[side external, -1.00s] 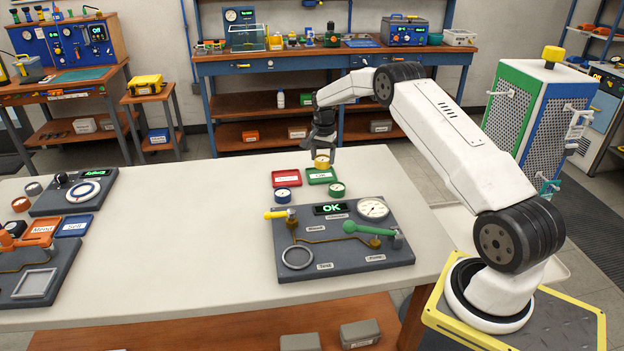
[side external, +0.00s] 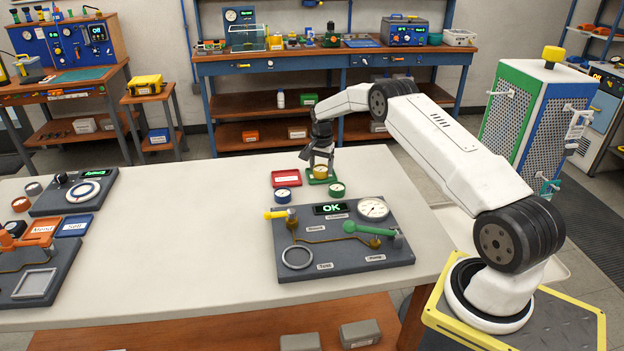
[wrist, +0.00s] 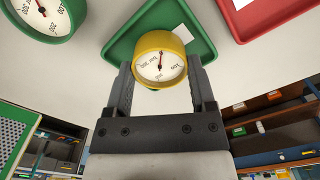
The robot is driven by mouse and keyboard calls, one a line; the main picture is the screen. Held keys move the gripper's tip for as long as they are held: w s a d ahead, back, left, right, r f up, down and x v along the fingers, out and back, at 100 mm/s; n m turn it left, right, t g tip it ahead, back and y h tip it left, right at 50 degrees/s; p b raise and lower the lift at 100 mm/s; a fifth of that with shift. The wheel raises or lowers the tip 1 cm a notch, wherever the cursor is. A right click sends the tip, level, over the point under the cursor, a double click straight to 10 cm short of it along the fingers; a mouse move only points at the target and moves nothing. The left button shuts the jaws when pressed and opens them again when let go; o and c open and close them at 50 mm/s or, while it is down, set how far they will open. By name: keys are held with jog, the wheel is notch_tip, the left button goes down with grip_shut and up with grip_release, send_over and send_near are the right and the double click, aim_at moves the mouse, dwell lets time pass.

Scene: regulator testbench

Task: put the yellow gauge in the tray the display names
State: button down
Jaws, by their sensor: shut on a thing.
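The yellow gauge (side external: 320,171) is a small round dial with a white face; it also shows in the wrist view (wrist: 160,60). My gripper (side external: 321,169) is shut on it, with a finger at each side of the gauge (wrist: 160,75). The gauge is over the green tray (side external: 332,179), and I cannot tell if it touches the tray floor. The green tray also shows behind the gauge in the wrist view (wrist: 122,46). The red tray (side external: 285,179) lies to the left of the green one. The display (side external: 331,209) on the grey testbench board reads OK in green.
A blue gauge (side external: 283,195) and a green gauge (side external: 337,189) stand in front of the trays. The board (side external: 345,262) carries a white dial (side external: 373,209), a green-handled lever (side external: 365,229) and a ring (side external: 297,257).

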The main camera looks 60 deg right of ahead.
aim_at(321, 168)
jog(key=shift+f, duration=0.15)
grip_release()
notch_tip(321, 168, up, 12)
dwell(0.8)
dwell(0.5)
